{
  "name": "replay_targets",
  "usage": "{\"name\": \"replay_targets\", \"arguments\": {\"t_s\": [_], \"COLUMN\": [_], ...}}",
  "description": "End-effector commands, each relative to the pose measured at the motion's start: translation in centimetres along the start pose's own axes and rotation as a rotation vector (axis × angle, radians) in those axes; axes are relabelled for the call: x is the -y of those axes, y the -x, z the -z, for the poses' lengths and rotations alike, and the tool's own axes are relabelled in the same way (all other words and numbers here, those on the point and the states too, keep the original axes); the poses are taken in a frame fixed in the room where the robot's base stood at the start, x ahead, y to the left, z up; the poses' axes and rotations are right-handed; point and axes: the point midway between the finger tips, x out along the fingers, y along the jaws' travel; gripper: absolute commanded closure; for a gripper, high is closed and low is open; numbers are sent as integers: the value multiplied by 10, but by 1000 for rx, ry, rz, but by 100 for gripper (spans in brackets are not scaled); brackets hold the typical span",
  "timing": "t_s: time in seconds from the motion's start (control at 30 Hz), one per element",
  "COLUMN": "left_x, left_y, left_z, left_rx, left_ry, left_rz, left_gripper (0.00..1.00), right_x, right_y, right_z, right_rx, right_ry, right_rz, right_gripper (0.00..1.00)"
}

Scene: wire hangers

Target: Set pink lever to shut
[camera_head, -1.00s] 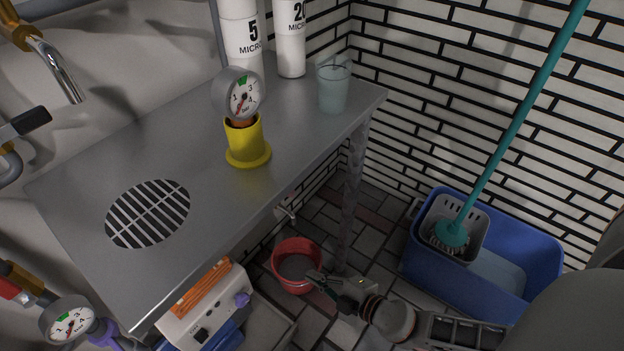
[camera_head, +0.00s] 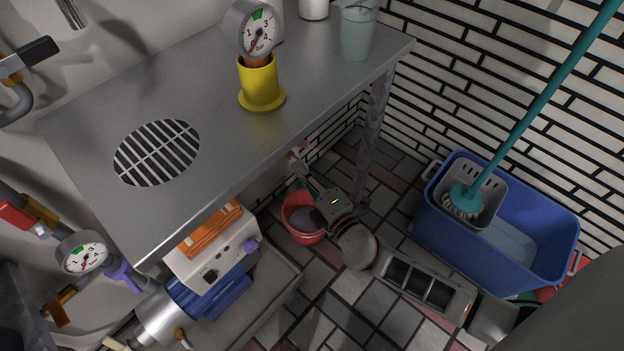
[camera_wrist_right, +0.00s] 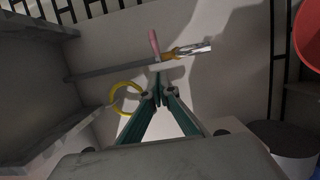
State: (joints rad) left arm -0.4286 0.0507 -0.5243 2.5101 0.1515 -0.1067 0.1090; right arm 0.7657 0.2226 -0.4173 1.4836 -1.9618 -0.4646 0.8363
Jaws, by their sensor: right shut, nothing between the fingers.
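The pink lever (camera_wrist_right: 154,42) shows in the right wrist view, standing up from a brass valve (camera_wrist_right: 172,53) with a shiny metal spout pointing right. In the head view a small bit of pink (camera_head: 303,145) shows under the table edge; the rest of the valve there is mostly hidden or too small to tell. My right gripper (camera_head: 297,164) reaches under the table beside it. In the wrist view its fingers (camera_wrist_right: 157,92) are shut and empty, just in front of and below the valve, seemingly apart from the lever. My left gripper is not in view.
A metal table (camera_head: 200,90) with a yellow stand (camera_head: 258,84) and gauge (camera_head: 252,28) is above the gripper. A red bucket (camera_head: 300,228) is below it. A white-and-blue machine (camera_head: 215,250) stands left. A blue tub (camera_head: 545,215) with a mop is right. A yellow ring (camera_wrist_right: 124,96) is near the fingers.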

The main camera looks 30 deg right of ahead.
Motion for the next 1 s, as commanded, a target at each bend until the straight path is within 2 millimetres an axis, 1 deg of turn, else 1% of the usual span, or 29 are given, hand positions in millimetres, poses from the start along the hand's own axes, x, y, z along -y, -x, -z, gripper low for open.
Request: {"name": "replay_targets", "arguments": {"t_s": [0.03, 0.2, 0.4, 0.83, 0.93, 1.0], "left_x": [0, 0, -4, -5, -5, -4], "left_y": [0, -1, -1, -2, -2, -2], "left_z": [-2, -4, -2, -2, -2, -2], "left_rx": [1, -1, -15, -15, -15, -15], "left_ry": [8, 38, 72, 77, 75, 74], "left_rz": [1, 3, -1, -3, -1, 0], "left_gripper": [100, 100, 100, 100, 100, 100], "right_x": [1, 2, 2, 1, 1, 1], "right_y": [-10, -26, -36, -37, -34, -30], "right_z": [0, -18, -27, -30, -37, -46], "right_rx": [1, 1, -1, 1, 10, 22], "right_ry": [-1, 1, -1, -1, 0, 0], "right_rz": [1, 2, 3, 2, 2, 2], "right_gripper": [100, 100, 100, 100, 100, 100]}}
